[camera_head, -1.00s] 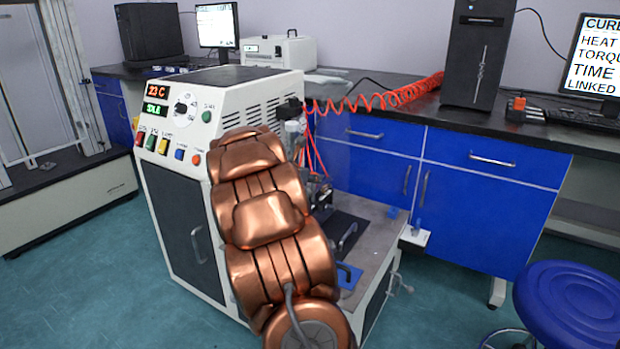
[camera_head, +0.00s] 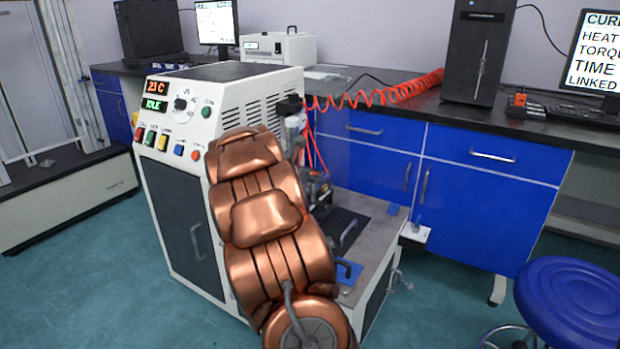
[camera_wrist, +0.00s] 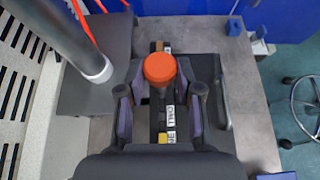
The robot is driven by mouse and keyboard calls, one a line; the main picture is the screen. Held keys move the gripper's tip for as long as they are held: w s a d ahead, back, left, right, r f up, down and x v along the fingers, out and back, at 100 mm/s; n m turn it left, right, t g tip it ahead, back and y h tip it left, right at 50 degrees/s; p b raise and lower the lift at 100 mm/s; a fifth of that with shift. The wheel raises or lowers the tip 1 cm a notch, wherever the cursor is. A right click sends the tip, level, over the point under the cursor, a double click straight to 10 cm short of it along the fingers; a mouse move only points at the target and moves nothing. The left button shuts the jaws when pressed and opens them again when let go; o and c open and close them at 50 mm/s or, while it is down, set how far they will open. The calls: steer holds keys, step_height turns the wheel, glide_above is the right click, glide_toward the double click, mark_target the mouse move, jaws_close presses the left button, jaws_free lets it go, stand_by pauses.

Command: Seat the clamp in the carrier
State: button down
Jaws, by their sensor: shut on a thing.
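In the wrist view my gripper (camera_wrist: 161,99) points down, its two dark fingers on either side of the clamp and shut on it. The clamp shows as an orange round knob (camera_wrist: 160,68) on a dark body between the fingers. Below it runs a narrow dark strip with white labels (camera_wrist: 170,114), one reading "TWO", and a yellow patch. I cannot tell whether this strip belongs to the clamp or the carrier, nor whether the clamp touches what is below. In the head view my copper arm hides most of the gripper and the clamp.
The white rheometer cabinet (camera_head: 255,82) stands left of the work shelf (camera_head: 378,212), its display reading IDLE. A grey post (camera_wrist: 70,40) rises close left of my gripper. A blue block (camera_wrist: 235,26) and a dark handle (camera_head: 348,234) are on the shelf. A blue stool (camera_head: 575,300) stands right.

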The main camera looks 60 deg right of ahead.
steer(key=shift+f+b, duration=0.3)
steer(key=shift+f, duration=0.2)
steer(key=c, duration=0.7)
jaws_free()
steer(key=shift+a, duration=0.1)
steer(key=v, duration=1.2)
